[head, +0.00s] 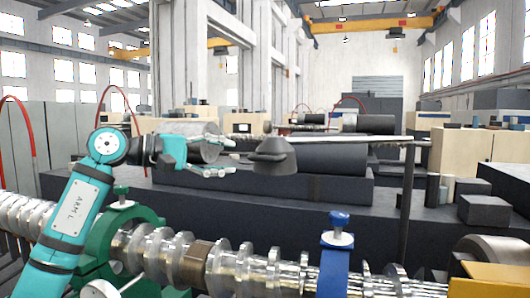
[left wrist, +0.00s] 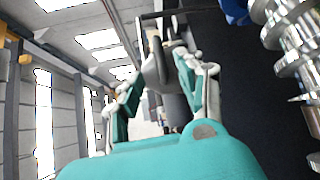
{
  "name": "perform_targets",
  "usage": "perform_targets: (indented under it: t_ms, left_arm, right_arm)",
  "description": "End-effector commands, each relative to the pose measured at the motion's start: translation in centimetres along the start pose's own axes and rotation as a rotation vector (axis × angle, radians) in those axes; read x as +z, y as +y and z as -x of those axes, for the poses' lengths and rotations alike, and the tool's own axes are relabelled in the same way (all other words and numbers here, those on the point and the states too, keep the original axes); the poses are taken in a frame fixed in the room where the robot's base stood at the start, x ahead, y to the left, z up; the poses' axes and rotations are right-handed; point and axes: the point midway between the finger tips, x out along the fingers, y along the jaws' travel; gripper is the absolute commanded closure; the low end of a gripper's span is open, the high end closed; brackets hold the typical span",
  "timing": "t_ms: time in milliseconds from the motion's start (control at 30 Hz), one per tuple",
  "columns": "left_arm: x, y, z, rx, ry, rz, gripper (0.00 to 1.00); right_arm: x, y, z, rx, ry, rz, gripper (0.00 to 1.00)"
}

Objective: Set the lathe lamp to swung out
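The lathe lamp has a dark grey cone-shaped shade (head: 272,158) on a thin, nearly level arm (head: 345,139). The arm runs right to an upright dark post (head: 406,200). My left gripper (head: 230,157) is just left of the shade in the head view, its fingers apart and pointing right towards it. In the left wrist view the open fingers (left wrist: 158,68) frame a grey curved part (left wrist: 156,62), which seems to be the lamp; contact cannot be told. My right gripper is not in view.
A shiny crankshaft (head: 240,265) runs across the front, with a green clamp (head: 122,235) and a blue clamp (head: 337,262). Grey blocks (head: 485,210) stand at right.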

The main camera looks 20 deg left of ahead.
Motion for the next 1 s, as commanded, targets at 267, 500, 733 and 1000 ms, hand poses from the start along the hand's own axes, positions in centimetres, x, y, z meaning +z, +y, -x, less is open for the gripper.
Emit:
perform_targets:
  t_ms: [267,500,733,1000]
  left_arm:
    - [0.2,0.3,-6.1,-0.002,-0.005,0.004,0.62]
    - [0.1,0.2,-9.2,0.001,-0.002,0.003,0.62]
    - [0.0,0.0,-10.0,0.001,-0.001,0.001,0.62]
    - [0.0,0.0,-10.0,0.000,-0.001,0.001,0.75]
  right_arm:
    - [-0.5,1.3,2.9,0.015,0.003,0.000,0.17]
    - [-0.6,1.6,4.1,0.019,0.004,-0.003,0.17]
    - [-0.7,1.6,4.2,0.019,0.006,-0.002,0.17]
    - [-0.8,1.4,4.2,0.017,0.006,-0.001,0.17]
